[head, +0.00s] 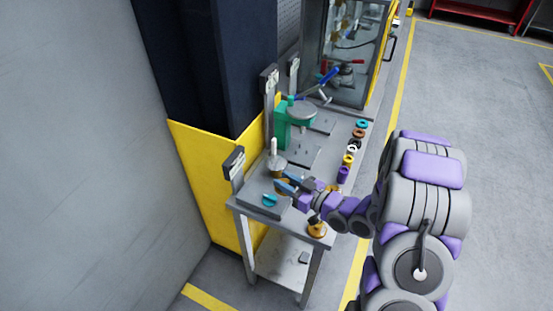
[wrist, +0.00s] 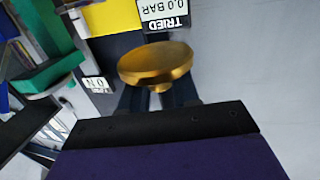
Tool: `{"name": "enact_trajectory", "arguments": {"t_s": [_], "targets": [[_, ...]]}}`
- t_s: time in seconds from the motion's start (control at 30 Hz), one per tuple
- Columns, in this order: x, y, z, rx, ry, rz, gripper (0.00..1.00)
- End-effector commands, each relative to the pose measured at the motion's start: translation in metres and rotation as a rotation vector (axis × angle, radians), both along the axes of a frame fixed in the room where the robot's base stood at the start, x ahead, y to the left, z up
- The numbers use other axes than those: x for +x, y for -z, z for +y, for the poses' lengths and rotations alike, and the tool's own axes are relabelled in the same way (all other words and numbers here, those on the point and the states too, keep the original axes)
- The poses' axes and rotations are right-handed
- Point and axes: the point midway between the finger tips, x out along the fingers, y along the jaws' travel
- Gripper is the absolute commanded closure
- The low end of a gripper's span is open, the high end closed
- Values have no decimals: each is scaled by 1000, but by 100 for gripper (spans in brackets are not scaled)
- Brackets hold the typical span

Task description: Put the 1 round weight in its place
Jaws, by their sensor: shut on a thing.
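My gripper (head: 286,184) is over the near end of the workbench, low above its top. In the wrist view a round gold weight (wrist: 155,62) with a broad disc and short stem sits at the fingertips. The gripper is shut on it. The weight is hard to make out in the head view. A grey round piece with a pale upright post (head: 275,158) stands on the bench just beyond the gripper. I cannot tell which is the weight's place.
A gold piece (head: 317,228) stands at the bench's near right corner. Several coloured rings (head: 355,147) line the right edge, with a purple cylinder (head: 343,174). A green apparatus (head: 283,122) stands farther back. A yellow and dark pillar (head: 205,165) bounds the left.

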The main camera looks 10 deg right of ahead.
Motion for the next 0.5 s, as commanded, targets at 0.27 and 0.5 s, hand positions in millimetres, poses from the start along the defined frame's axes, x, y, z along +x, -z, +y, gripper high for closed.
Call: {"name": "enact_trajectory", "arguments": {"t_s": [0.27, 0.5], "targets": [[46, 4, 2, 3, 0, -4, 100], [99, 9, -1, 1, 1, -2, 100]]}}
